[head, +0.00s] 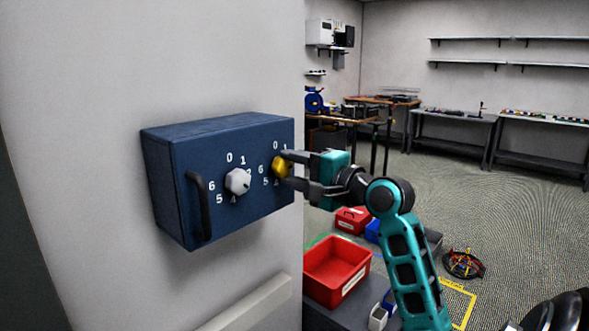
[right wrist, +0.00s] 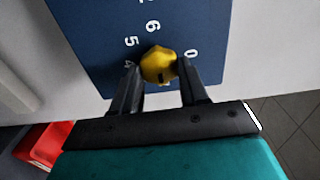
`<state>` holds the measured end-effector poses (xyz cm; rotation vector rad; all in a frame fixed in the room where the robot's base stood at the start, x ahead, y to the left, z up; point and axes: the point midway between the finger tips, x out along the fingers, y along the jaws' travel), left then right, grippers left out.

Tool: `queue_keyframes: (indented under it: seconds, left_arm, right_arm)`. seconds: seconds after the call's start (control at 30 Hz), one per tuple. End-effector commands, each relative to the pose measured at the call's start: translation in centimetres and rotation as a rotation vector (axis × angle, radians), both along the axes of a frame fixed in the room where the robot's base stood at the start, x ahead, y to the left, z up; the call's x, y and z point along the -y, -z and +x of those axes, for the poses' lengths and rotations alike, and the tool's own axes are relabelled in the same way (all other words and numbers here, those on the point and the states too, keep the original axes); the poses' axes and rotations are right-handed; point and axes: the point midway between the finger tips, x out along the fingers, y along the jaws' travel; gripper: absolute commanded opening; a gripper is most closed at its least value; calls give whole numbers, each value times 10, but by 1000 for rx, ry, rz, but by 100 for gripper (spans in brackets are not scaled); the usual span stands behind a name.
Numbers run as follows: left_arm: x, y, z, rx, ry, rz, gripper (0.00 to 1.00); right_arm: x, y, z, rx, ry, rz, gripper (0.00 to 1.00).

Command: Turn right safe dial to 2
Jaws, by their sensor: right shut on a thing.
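A dark blue safe box (head: 210,140) is mounted on the pale wall. Its right dial is a yellow knob (head: 278,167) ringed by white numbers. My right gripper (head: 287,170) reaches in from the right and is shut on this yellow knob, one finger on either side. In the right wrist view the yellow knob (right wrist: 157,62) sits between the fingertips (right wrist: 158,70). A dark mark shows on its near side; the numbers there are hidden. The 0, 4, 5 and 6 show around it. My left gripper is not in view.
A white left dial (head: 237,181) sits beside the yellow one, and a black handle (head: 200,205) is at the box's left. A red bin (head: 337,270) stands low behind the wall edge. Coiled cables (head: 463,264) lie on the floor. Benches line the back.

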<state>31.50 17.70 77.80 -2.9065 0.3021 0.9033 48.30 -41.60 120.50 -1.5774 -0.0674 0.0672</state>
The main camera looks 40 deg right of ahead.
Motion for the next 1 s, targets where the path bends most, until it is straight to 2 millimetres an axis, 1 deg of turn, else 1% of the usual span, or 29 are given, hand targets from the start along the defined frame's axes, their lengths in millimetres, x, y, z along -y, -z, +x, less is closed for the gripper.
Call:
queue_keyframes:
  seconds: [0.43, 0.47, 0.5, 0.7, 0.9, 1.0]
  left_arm:
    - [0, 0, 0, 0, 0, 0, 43]
    - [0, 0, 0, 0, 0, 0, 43]
    - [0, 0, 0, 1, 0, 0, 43]
    - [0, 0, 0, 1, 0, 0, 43]
    - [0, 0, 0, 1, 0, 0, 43]
    - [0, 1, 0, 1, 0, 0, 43]
  right_arm:
    - [0, 0, 0, -1, 1, 8, 13]
    - [0, 0, 0, -1, 1, 8, 46]
    - [0, 0, 0, 0, 1, 8, 50]
    - [0, 0, 0, -1, 0, 8, 68]
    - [0, 0, 0, -1, 0, 7, 68]
    - [1, 0, -4, 0, 1, 7, 68]
